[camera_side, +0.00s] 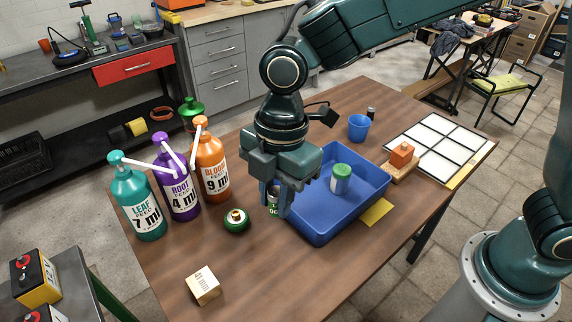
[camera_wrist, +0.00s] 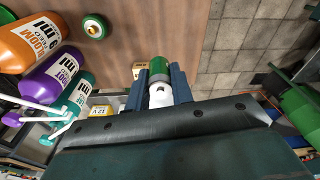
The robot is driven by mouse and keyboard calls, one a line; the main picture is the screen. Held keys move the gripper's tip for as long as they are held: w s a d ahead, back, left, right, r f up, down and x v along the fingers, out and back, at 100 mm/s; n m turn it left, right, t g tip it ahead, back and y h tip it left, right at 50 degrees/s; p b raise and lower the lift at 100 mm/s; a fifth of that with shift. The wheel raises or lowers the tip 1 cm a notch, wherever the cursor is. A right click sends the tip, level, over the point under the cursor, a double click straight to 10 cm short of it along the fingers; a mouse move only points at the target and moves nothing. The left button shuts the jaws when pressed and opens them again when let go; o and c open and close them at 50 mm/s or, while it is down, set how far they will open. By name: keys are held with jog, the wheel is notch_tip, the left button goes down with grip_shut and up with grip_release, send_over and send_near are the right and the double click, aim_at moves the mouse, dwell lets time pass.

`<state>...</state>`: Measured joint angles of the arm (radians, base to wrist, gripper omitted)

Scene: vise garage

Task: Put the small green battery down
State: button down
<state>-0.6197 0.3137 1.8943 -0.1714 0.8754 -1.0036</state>
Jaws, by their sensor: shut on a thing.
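My gripper (camera_side: 277,202) is shut on the small green battery (camera_side: 273,209), near the blue tray's left wall. Only a narrow green and white strip of the battery shows between the fingers in the side view. In the wrist view, my gripper (camera_wrist: 160,88) has a finger on either side of the battery (camera_wrist: 160,76), which shows a green band and a pale end. I cannot tell whether the battery touches the table.
The blue tray (camera_side: 373,192) holds a green-topped white cylinder (camera_side: 341,180). A green round object (camera_side: 236,219) and pump bottles (camera_side: 180,186) stand at left. A wooden block (camera_side: 203,286) lies in front. A blue cup (camera_side: 359,127) stands behind. The front-middle tabletop is clear.

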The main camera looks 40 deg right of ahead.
jog(key=w+d+m, duration=0.7)
jog(key=w+d, duration=0.3)
jog(key=w, duration=0.5)
jog(key=w+d+m+t, duration=0.1)
jog(key=w+d+m, duration=0.7)
jog(key=w, duration=0.6)
jog(key=shift+w+d+h, duration=0.4)
jog(key=shift+d, duration=0.65)
notch_tip(320, 180, down, 20)
jog(key=shift+r, duration=0.1)
jog(key=c, duration=1.2)
grip_release()
